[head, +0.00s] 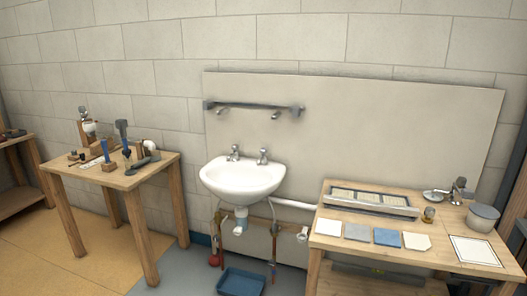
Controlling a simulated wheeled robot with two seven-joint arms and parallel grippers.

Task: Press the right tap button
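A white wall-mounted washbasin (241,183) hangs in the middle of the head view. Two small metal taps stand on its back rim. The right tap (263,156) is upright, and its button is too small to make out clearly. The left tap (235,152) stands beside it. Nothing touches either tap. Neither of my grippers is in view.
A wooden table (170,159) with tools stands left. A wooden bench (323,242) at right carries sample tiles, a tray, a grey pot (483,217) and another tap (459,190). A metal rail (253,107) is above the basin; a blue tray (241,281) lies below.

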